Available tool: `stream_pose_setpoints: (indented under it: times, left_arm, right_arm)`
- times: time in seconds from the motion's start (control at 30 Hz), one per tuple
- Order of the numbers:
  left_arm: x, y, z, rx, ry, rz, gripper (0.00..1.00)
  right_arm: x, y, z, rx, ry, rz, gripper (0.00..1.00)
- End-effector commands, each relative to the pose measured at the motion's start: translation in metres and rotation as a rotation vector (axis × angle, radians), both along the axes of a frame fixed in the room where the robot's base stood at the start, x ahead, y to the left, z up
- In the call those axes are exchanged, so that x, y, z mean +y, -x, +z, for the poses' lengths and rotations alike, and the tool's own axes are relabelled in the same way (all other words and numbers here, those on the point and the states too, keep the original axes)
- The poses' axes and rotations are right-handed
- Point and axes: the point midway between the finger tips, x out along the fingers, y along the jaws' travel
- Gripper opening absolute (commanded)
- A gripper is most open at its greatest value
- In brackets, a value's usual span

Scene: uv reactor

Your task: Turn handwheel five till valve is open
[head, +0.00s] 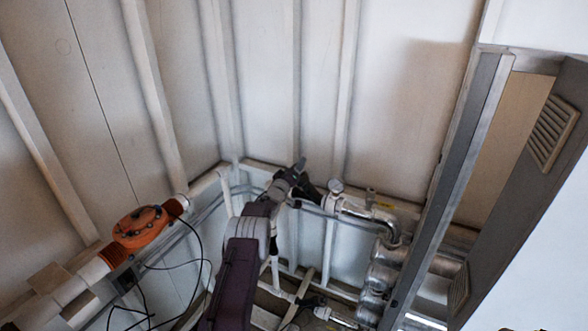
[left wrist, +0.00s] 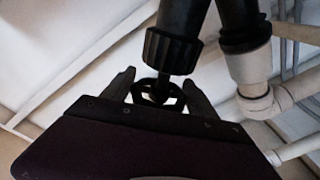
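A small black handwheel (left wrist: 158,91) shows in the left wrist view, on a stem below a ribbed black collar (left wrist: 172,50). No number shows on it. My left gripper (left wrist: 159,88) has its two grey fingers apart, one on each side of the handwheel. I cannot tell whether the fingers touch its rim. In the head view my left gripper (head: 300,167) is up at the pipework, beside a black valve part (head: 309,191); the arm hides much there. The valve's open or closed state does not show. My right gripper is not in view.
An orange flanged unit (head: 146,226) sits on a white pipe at left, with black cables below. A grey upright frame (head: 455,180) bounds the right side. A second pipe (left wrist: 250,75) runs close by.

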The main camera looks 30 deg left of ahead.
Motion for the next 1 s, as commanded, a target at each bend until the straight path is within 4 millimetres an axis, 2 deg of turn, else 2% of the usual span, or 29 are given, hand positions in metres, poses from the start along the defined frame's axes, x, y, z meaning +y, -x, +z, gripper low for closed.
stream_pose_setpoints:
  times: [0.03,0.07,0.27,0.53,0.93,0.97,1.0]
  left_arm:
    - [0.0,0.0,0.0,0.0,0.0,0.0,0.34]
    - [0.0,0.0,0.0,0.0,0.0,0.0,0.27]
    - [0.0,-0.001,0.001,0.05,0.0,0.058,0.27]
    - [0.005,0.0,-0.003,0.167,-0.002,0.187,0.27]
    - [0.003,0.001,0.0,0.193,0.002,0.197,0.27]
    - [0.003,0.001,0.0,0.193,0.002,0.197,0.73]
    - [0.003,0.001,-0.001,0.193,0.002,0.197,0.84]
  right_arm:
    - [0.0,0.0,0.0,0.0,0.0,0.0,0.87]
    - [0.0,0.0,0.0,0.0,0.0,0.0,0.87]
    - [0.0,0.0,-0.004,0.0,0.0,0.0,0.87]
    - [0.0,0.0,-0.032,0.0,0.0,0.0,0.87]
    - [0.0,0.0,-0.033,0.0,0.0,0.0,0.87]
    - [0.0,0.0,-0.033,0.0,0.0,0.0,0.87]
    - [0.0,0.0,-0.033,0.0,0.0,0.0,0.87]
